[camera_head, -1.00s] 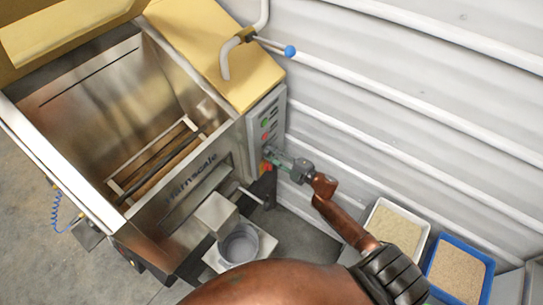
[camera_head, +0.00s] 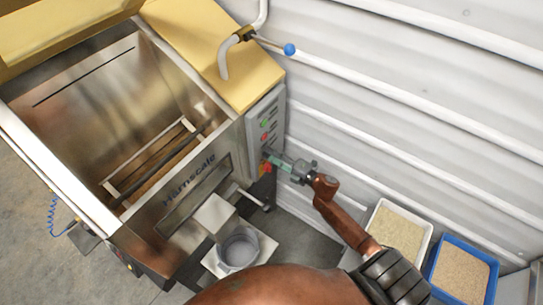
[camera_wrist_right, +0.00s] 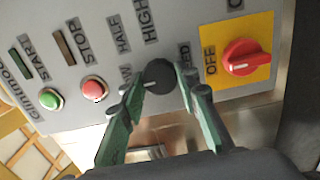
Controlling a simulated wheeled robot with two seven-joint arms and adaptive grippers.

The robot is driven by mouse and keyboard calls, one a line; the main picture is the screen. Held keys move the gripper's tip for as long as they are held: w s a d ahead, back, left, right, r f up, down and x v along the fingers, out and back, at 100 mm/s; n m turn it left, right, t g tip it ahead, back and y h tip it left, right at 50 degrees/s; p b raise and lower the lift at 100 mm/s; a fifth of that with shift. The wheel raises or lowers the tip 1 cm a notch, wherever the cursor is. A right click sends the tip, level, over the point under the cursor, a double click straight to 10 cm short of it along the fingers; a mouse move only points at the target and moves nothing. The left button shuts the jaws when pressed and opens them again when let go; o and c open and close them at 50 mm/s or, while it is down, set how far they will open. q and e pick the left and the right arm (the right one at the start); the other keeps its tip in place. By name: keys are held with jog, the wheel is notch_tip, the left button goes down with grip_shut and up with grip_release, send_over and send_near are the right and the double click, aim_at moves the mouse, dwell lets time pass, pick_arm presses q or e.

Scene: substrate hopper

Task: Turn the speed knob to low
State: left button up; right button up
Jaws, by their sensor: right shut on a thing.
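The speed knob (camera_wrist_right: 160,77) is a small round black knob with a white mark on its lower left side, toward the partly hidden LOW label (camera_wrist_right: 125,73). HALF and HIGH are printed above it. The SPEED label is partly covered by a finger. My right gripper (camera_wrist_right: 155,88) has its green fingers on either side of the knob and is shut on it. In the head view my right gripper (camera_head: 272,158) reaches the grey control panel (camera_head: 266,110) from the right and hides the knob. My left gripper is not in view.
A red rotary switch (camera_wrist_right: 245,58) on a yellow plate sits right of the knob. A red stop button (camera_wrist_right: 94,89) and a green start button (camera_wrist_right: 50,99) sit left. The steel hopper (camera_head: 100,90) is beside the panel. Two trays (camera_head: 403,228) (camera_head: 462,272) of granules stand lower right.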

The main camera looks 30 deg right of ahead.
jog(key=o, duration=1.2)
jog(key=shift+c, duration=0.2)
jog(key=v, duration=1.2)
